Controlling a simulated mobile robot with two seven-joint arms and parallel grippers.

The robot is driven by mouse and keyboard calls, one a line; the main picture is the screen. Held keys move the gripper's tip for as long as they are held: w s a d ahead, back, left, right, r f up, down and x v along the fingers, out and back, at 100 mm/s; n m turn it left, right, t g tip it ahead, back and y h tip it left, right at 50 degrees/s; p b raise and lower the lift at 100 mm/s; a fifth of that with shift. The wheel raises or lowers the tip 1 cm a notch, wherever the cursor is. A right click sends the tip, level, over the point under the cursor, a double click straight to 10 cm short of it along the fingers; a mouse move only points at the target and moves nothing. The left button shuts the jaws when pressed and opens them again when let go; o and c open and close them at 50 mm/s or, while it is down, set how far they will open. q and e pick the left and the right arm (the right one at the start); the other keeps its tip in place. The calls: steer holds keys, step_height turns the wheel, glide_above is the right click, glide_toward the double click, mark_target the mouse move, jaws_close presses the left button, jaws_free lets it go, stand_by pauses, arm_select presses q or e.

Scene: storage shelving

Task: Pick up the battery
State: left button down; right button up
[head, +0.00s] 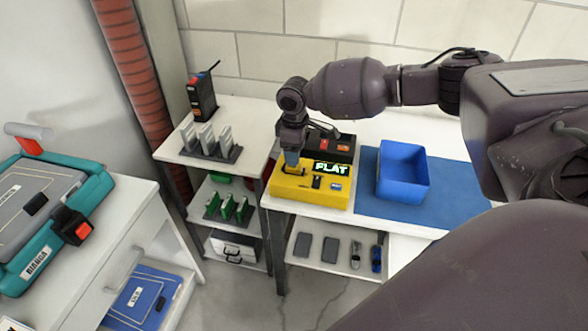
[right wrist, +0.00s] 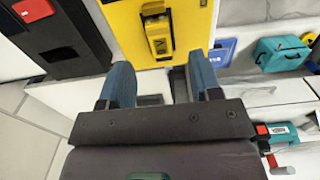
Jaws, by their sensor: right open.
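A yellow tester (head: 310,190) with a lit display reading FLAT stands on the white table. In the right wrist view the yellow tester (right wrist: 187,14) has a dark slot holding a small yellow-and-black piece (right wrist: 160,40), which looks like the battery, though I cannot be sure. My right gripper (head: 291,158) points down above the left part of the tester and covers that part in the head view. In the right wrist view its blue fingers (right wrist: 160,78) are open and apart, with nothing held between them. My left gripper is not in view.
A black box (head: 330,145) stands behind the tester. A blue bin (head: 403,172) sits on a blue mat (head: 380,208) to the right. A rack of grey plates (head: 210,148) stands on the left shelf. Several small items lie on the lower shelf (head: 335,254).

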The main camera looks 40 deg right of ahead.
mark_target(295, 168)
steer(key=f, duration=0.4)
steer(key=shift+s+d+b, duration=0.15)
steer(key=shift+s+b, duration=0.05)
steer(key=shift+b, duration=0.2)
steer(key=shift+f, duration=0.7)
steer(key=shift+r, duration=0.1)
jaws_close()
